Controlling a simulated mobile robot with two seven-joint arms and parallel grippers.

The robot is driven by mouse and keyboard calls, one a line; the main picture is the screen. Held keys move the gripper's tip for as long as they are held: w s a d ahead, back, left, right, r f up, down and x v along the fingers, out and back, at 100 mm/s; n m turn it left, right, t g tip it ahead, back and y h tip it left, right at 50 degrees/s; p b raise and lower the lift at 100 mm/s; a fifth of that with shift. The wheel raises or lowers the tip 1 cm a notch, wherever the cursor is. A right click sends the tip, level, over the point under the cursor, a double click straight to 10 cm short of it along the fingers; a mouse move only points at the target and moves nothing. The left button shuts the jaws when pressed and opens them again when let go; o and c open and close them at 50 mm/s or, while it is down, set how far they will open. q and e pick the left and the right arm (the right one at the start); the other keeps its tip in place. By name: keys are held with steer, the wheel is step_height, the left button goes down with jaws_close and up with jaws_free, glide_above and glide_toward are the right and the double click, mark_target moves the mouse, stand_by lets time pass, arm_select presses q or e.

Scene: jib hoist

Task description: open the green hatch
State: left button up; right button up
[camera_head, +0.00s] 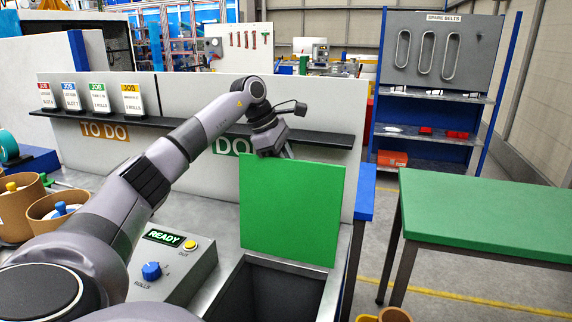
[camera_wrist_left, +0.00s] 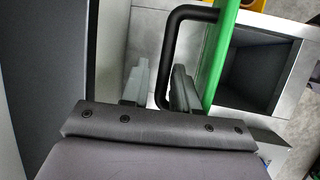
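The green hatch (camera_head: 292,212) stands upright at the back edge of a dark open bin (camera_head: 272,295). In the left wrist view the hatch (camera_wrist_left: 219,55) shows edge-on, with a black bar handle (camera_wrist_left: 172,40) on its far face. My left gripper (camera_head: 288,152) is behind the hatch's top edge. In the left wrist view its fingers (camera_wrist_left: 160,80) are spread on either side of the handle bar, with a visible gap, so they look open around it. The handle is hidden in the head view. My right gripper is not in view.
A grey control box (camera_head: 172,265) with a blue knob and a yellow button sits left of the bin. A black shelf (camera_head: 190,128) with job cards runs behind. A green table (camera_head: 490,215) stands at right. Brown rolls (camera_head: 22,208) lie at far left.

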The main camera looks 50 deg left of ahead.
arm_select(q)
steer(key=v, duration=0.7)
steer(key=shift+d, duration=0.1)
stand_by(0.5)
